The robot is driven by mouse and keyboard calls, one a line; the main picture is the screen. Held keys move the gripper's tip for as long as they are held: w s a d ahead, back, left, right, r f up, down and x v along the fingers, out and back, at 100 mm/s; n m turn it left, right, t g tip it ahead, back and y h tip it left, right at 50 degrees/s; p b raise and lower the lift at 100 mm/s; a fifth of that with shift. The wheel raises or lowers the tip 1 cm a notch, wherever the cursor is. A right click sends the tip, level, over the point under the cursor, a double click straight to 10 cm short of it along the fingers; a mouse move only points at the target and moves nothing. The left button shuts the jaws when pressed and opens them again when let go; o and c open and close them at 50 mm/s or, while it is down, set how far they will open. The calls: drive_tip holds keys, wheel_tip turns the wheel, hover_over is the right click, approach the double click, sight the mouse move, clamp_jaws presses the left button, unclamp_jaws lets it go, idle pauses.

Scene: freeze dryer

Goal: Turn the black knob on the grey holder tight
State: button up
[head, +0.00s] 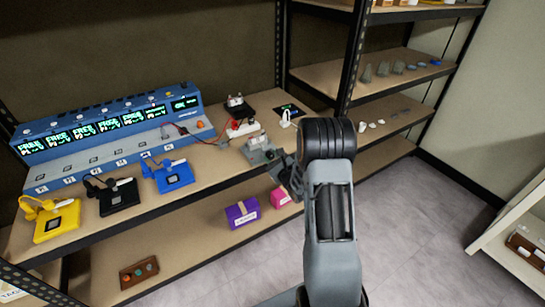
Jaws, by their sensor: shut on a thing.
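The grey holder (257,141) stands near the front edge of the workbench shelf, right of the blue holder. A small pale part shows on top of it. My gripper (273,156) reaches in from the right at the holder's front right side, with its jaws shut on the black knob. The knob is small and dark and mostly hidden by the jaws, so I cannot tell how far it is turned. My arm comes up from the bottom of the head view and bends left to the holder.
A blue multi-screen unit (110,126) stands at the back left. Yellow (57,222), black (118,202) and blue (174,178) holders stand before it. A red-and-white block (240,128) is behind the grey holder. Purple (242,213) and pink (279,198) boxes are on the shelf below.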

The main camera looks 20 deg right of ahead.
drive_tip(key=shift+m, duration=0.4)
drive_tip(key=o, duration=0.9)
drive_tip(key=shift+o, duration=0.2)
drive_tip(key=s+d, duration=0.1)
drive_tip(key=s, duration=1.2)
drive_tip(key=shift+s+d, duration=0.25)
drive_tip(key=shift+s, duration=0.1)
